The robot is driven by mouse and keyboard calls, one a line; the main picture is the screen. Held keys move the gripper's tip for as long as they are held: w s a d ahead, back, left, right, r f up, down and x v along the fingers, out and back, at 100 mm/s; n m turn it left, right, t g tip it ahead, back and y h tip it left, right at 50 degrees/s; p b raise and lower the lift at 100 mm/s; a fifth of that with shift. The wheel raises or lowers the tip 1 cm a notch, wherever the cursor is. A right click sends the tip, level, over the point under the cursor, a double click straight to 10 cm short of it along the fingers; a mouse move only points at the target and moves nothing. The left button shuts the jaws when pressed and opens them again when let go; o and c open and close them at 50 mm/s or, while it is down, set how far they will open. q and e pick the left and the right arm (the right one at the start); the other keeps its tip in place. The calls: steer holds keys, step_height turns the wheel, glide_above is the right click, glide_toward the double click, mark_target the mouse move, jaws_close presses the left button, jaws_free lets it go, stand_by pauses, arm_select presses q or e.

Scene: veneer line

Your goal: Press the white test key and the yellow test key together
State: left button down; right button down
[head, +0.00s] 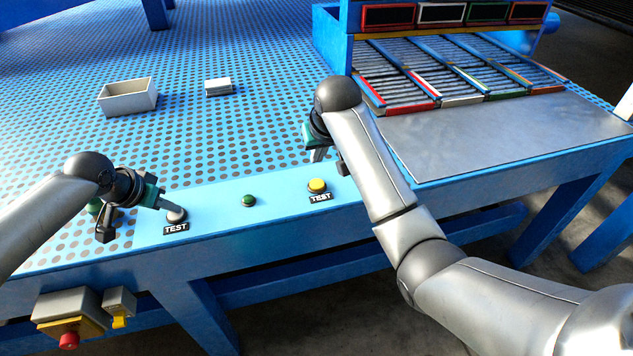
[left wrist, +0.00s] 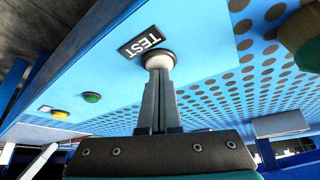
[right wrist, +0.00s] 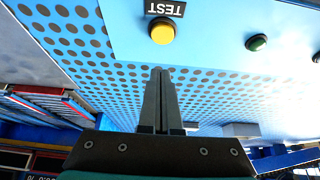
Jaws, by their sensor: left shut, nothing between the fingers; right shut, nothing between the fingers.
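The white test key (head: 177,215) sits on the blue panel strip at the left, above a TEST label. My left gripper (head: 167,207) is shut and empty, its tips right at this key. In the left wrist view the fingertips (left wrist: 158,75) overlap the white key (left wrist: 160,58); I cannot tell whether they touch it. The yellow test key (head: 317,185) sits further right above its own TEST label. My right gripper (head: 317,157) is shut and empty, behind the yellow key. In the right wrist view the fingertips (right wrist: 157,72) are apart from the yellow key (right wrist: 162,32).
A green button (head: 248,200) lies between the two keys. An open box (head: 128,98) and a small grey block (head: 219,87) stand on the perforated blue table. A red stop button (head: 69,340) is on the front at lower left. Coloured racks (head: 450,70) stand at upper right.

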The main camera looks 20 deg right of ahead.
steer(key=shift+r, duration=0.1)
